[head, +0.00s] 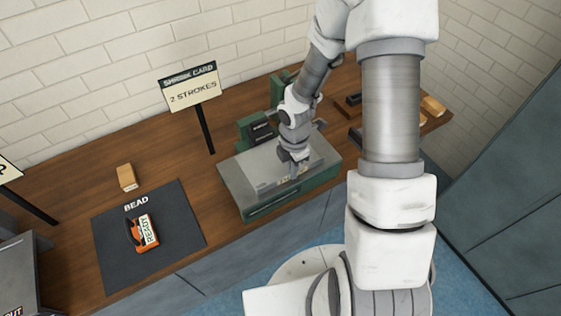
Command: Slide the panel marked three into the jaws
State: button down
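A green machine (256,207) with a flat grey top plate (247,172) stands on the wooden bench in the middle of the head view. Dark green upright parts with a black block (262,131) rise at its back. My gripper (293,173) points down over the grey plate, close to its surface. Its fingers are small and partly hidden, so I cannot tell whether they are open or hold something. Small pale markings (264,187) show on the plate beside the gripper. I cannot read a three on any panel, and I cannot make out the jaws clearly.
A black mat (112,258) marked BEAD holds an orange item with a READY label (145,232). A small wooden block (126,178) stands behind it. A sign (191,88) reads 2 STROKES. Wooden blocks (432,106) lie at the right. A grey box (16,275) stands at lower left.

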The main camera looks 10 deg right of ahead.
aim_at(282, 164)
jog(key=shift+w+a, duration=0.2)
jog(key=shift+w, duration=0.3)
jog(key=shift+w+a, duration=0.15)
jog(key=shift+w, duration=0.35)
jog(key=shift+w+a, duration=0.1)
jog(key=shift+w, duration=0.1)
jog(key=shift+w+a+p, duration=0.2)
jog(key=shift+w, duration=0.45)
jog(key=shift+w+a+p, duration=0.2)
jog(key=shift+w, duration=0.45)
jog(key=c, duration=1)
grip_release()
jog(key=shift+o, duration=0.4)
jog(key=o, duration=0.5)
notch_tip(282, 164, up, 7)
jog(key=p, duration=0.5)
jog(key=shift+p, duration=0.4)
